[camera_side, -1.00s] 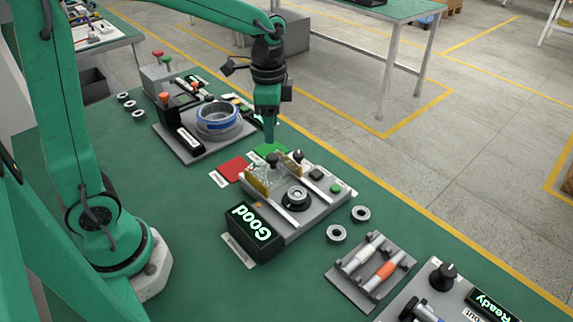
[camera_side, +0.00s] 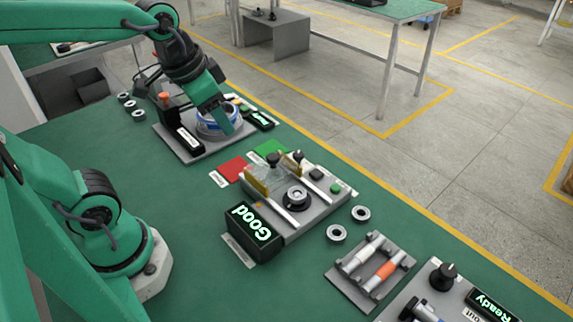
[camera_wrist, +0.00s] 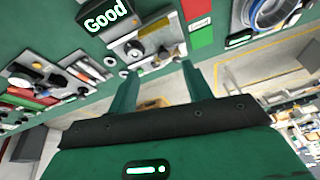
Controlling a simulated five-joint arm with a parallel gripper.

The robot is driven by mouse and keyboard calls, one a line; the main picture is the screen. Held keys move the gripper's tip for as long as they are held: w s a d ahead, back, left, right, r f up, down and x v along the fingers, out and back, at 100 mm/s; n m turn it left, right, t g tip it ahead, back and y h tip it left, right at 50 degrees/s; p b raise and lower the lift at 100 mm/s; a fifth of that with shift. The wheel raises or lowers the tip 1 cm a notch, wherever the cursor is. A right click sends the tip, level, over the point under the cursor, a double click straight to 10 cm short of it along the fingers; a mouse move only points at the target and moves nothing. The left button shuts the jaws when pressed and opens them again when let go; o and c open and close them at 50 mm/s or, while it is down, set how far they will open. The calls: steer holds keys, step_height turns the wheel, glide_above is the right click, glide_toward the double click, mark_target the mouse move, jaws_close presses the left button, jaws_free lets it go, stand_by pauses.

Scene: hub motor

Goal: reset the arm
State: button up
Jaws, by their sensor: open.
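My gripper (camera_side: 227,122) is at the end of my green arm, in front of the ring fixture at the back left in the side view. Its fingers point down and to the right there. In the wrist view my gripper (camera_wrist: 158,84) shows two green fingers spread apart with nothing between them. The ring fixture carries a silver and blue ring (camera_side: 207,128), partly hidden by my gripper. The tester with the lit "Good" display (camera_side: 254,231) stands in the middle of the bench. Its display also shows in the wrist view (camera_wrist: 104,14).
A red pad (camera_side: 233,168) and a green pad (camera_side: 270,147) lie between the two stations. Loose rings (camera_side: 336,233) lie right of the tester. A tool tray (camera_side: 366,268) and a unit reading "Ready" (camera_side: 490,303) are at the front right. Bare bench (camera_side: 170,205) lies left of the tester.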

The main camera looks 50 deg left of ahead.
steer(key=shift+s+a+n+t, duration=0.1)
steer(key=shift+s+n+t, duration=0.35)
steer(key=shift+s, duration=0.45)
steer(key=shift+s+a+n+t, duration=0.1)
steer(key=shift+s+n+t, duration=0.15)
steer(key=shift+s+n, duration=0.5)
